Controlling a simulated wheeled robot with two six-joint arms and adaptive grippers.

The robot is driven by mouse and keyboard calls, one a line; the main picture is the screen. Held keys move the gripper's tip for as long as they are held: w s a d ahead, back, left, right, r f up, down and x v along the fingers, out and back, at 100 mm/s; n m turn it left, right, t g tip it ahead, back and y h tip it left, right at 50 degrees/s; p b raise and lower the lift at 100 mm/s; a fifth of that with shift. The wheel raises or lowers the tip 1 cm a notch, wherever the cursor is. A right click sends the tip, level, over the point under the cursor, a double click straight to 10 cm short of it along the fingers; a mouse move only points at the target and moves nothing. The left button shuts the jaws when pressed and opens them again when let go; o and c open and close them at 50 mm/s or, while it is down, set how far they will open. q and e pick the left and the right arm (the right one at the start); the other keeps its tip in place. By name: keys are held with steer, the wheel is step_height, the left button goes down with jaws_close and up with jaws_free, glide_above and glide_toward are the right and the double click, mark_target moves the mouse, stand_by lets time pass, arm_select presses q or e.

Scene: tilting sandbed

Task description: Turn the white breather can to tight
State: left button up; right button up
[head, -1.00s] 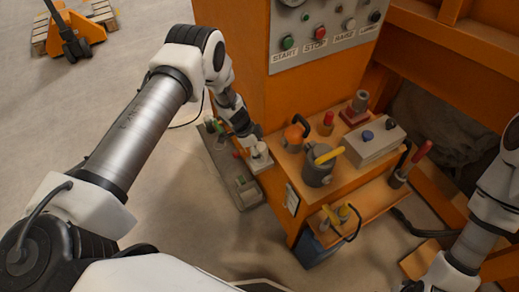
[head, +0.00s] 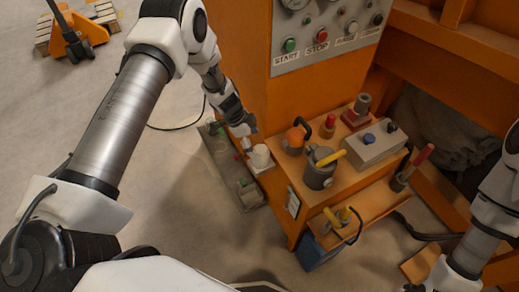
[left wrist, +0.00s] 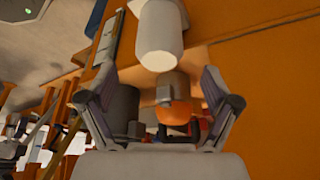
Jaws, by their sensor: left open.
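The white breather can (head: 261,156) stands upright on a small ledge at the left side of the orange machine. It also shows in the left wrist view (left wrist: 159,36), at the top middle, beyond the fingertips. My left gripper (head: 243,126) is just above and to the left of the can in the head view. In the left wrist view the left gripper (left wrist: 158,76) is open, its two fingers wide apart with nothing held between them. The can looks clear of both fingers. Part of my right arm shows at the right edge, but its gripper is out of view.
An orange bench (head: 333,184) right of the can carries a grey pot (head: 319,174), an orange-topped jar (head: 294,139) and a grey box (head: 375,146). A control panel (head: 330,32) rises behind. A grey tray (head: 232,178) lies low, left of the can.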

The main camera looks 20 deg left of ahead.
arm_select(q)
steer(key=v, duration=0.5)
steer(key=shift+r, duration=0.2)
